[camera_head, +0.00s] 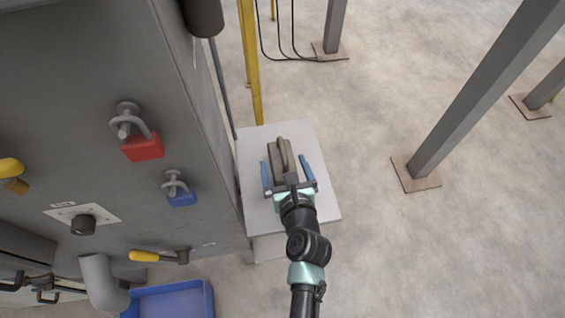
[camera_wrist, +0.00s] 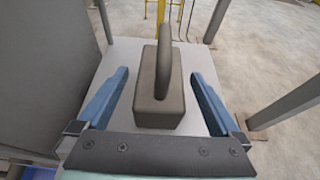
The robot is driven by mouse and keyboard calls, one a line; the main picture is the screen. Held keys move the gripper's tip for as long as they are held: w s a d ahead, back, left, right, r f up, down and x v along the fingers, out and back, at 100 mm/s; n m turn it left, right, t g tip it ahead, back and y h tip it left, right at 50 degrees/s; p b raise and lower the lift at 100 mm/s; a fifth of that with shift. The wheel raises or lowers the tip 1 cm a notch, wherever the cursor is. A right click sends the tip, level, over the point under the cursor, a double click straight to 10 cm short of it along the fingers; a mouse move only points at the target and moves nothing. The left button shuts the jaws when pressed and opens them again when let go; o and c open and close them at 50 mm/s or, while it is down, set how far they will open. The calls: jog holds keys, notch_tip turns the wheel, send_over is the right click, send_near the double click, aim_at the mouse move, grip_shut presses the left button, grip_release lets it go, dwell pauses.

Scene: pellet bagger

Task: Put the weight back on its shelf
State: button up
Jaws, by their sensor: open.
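The weight (camera_head: 275,163) is a dark grey-brown block with a loop handle on top. It stands upright on a pale grey shelf (camera_head: 318,206) beside the machine. In the wrist view the weight (camera_wrist: 158,92) sits between the two blue fingers, with a gap on each side. My gripper (camera_head: 286,171) is open around it, and the fingers do not appear to touch it. The shelf's bare top (camera_wrist: 120,55) shows around the weight in the wrist view. The near lower part of the weight is partly hidden by the gripper in the head view.
A large grey machine cabinet (camera_head: 75,80) stands close on the left, with a red padlock (camera_head: 142,147), a blue padlock (camera_head: 182,198) and a yellow-handled lever (camera_head: 145,256). A blue bin (camera_head: 175,300) lies below. A yellow post (camera_head: 250,60) rises behind the shelf. The floor right is open, with grey posts (camera_head: 470,95).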

jog(key=shift+x, duration=1.2)
grip_shut()
jog(key=shift+r, duration=0.2)
